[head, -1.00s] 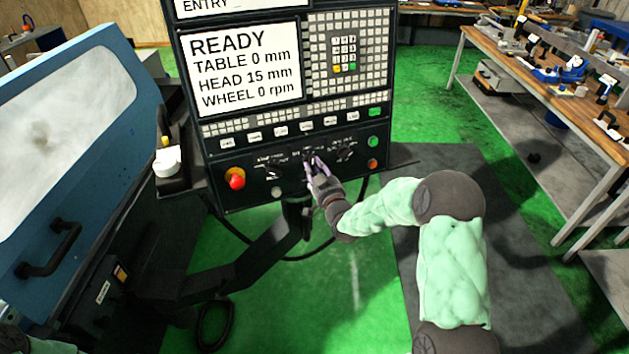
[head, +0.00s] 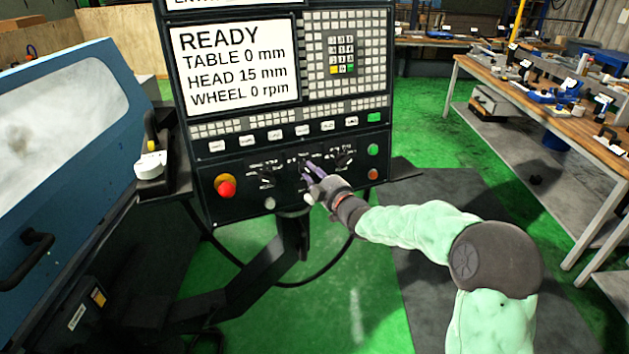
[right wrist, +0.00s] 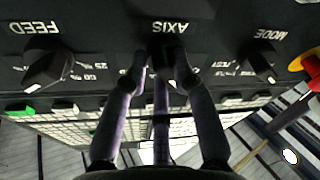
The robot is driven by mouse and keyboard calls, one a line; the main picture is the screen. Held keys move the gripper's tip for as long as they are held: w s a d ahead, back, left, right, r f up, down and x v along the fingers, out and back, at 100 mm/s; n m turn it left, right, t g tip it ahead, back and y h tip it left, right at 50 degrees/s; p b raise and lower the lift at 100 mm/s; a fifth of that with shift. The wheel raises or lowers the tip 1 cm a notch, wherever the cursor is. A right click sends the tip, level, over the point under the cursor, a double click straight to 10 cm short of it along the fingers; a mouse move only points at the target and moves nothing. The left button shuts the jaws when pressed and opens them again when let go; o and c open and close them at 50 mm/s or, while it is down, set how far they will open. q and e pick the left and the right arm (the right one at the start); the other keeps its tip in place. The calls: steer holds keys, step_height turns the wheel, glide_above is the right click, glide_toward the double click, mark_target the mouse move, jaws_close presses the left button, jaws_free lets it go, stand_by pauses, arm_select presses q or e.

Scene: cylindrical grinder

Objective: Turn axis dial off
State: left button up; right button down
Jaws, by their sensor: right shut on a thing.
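The axis dial (right wrist: 170,58) is a dark knob under the label AXIS on the control panel, seen upside down in the right wrist view. My right gripper (right wrist: 160,62) has its fingers on both sides of this dial and is shut on it. In the head view the right gripper (head: 311,170) reaches the middle of the panel's lower row and covers most of the dial. The fingers hide the dial's pointer, so I cannot tell its setting. My left gripper is not in view.
The feed dial (right wrist: 48,68) and mode dial (right wrist: 262,66) flank the axis dial. A red emergency button (head: 226,187) is at the panel's lower left; green and orange buttons are at its right. The screen (head: 236,65) reads READY. A workbench (head: 560,120) stands at right.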

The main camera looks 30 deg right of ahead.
steer(key=shift+r+n, duration=0.3)
steer(key=shift+r, duration=0.3)
steer(key=c, duration=1.3)
jaws_free()
steer(key=shift+o, duration=1.3)
steer(key=shift+w+a, duration=0.1)
steer(key=shift+a, duration=0.1)
steer(key=shift+a+f, duration=0.1)
steer(key=shift+f, duration=0.25)
steer(key=s, duration=1.2)
steer(key=shift+f, duration=0.1)
